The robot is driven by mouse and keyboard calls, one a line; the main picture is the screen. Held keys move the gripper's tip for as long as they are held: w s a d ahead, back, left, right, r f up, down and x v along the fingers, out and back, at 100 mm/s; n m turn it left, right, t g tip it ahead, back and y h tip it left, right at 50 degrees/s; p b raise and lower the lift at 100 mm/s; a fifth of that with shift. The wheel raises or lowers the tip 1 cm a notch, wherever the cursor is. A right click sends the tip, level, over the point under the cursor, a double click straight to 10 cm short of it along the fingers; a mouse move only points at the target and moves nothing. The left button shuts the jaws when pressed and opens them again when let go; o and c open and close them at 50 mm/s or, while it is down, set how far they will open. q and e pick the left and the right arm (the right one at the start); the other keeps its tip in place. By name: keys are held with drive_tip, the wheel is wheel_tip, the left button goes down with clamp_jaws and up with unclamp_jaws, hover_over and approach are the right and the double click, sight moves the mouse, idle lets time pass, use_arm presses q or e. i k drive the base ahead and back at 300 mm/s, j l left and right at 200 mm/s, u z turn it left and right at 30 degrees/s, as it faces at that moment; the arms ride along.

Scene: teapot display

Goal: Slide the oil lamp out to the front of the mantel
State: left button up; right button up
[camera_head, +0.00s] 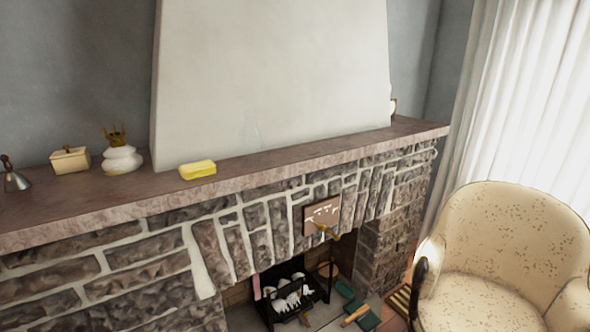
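A white, rounded, squat vessel with a gold, crown-like pronged top (122,157) stands upright on the mantel (100,200) at the left; it looks like the oil lamp. It sits towards the back of the mantel, close to the left side of the pale chimney breast, with bare mantel in front of it. Neither of my grippers is in view.
A cream lidded box (70,161) stands just left of the lamp, and a silver bell (15,180) farther left. A yellow block (197,170) lies to the right, near the front edge. The chimney breast (265,75) rises behind. A cream armchair (510,250) stands at the right.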

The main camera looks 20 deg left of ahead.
sight(124, 159)
drive_tip(key=u, duration=1.85)
drive_tip(key=i+l, duration=0.1)
drive_tip(key=l, duration=0.25)
drive_tip(key=i+l, duration=0.1)
drive_tip(key=l, duration=0.2)
drive_tip(key=k+z, duration=0.05)
